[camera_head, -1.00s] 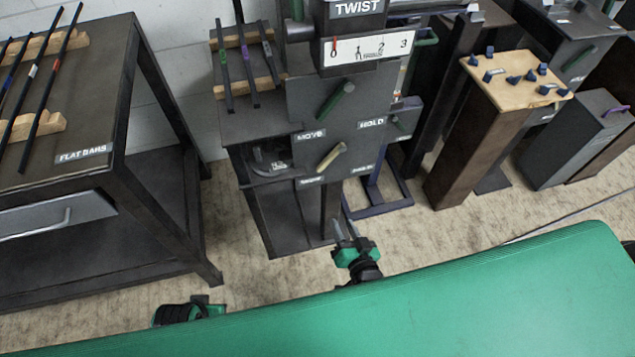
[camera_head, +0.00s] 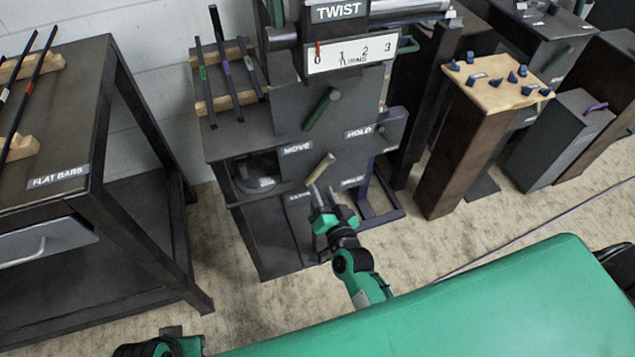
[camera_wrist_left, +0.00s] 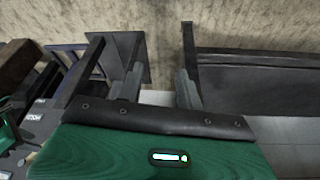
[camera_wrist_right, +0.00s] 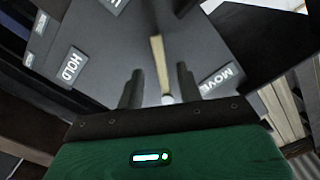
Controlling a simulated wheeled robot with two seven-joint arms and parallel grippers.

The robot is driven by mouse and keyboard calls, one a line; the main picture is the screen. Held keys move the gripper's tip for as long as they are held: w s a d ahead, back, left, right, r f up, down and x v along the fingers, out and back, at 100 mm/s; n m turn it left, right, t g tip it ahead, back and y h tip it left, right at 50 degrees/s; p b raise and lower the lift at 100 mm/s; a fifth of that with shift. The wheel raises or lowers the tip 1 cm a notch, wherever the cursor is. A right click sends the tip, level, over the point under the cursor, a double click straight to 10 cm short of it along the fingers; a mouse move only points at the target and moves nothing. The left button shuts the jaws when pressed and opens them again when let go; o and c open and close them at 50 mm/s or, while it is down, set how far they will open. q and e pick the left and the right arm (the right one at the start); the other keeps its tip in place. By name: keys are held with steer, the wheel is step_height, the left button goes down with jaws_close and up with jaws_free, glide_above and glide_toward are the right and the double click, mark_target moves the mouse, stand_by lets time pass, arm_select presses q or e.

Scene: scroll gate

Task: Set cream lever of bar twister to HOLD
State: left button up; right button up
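The bar twister (camera_head: 280,125) is a dark grey machine marked TWIST. Its cream lever (camera_head: 320,168) sits low on the front panel, slanting down-left. A MOVE label (camera_head: 297,148) is up-left of it and a HOLD label (camera_head: 360,132) up-right; two lower labels are unreadable. My right gripper (camera_head: 325,190) is open, just below the lever. In the right wrist view the cream lever (camera_wrist_right: 158,65) appears in line with the gap between the fingers (camera_wrist_right: 160,90); contact cannot be told. My left gripper (camera_wrist_left: 160,85) is open and empty, mostly cut off in the head view.
A green lever (camera_head: 320,110) is above the cream one, under the turns scale (camera_head: 350,53). A flat-bars table (camera_head: 75,160) stands left. A brown pedestal (camera_head: 465,140) with blue pieces stands right. A green surface (camera_head: 480,300) fills the front.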

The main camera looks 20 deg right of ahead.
mark_target(316, 178)
steer(key=shift+w, duration=2)
jaws_close()
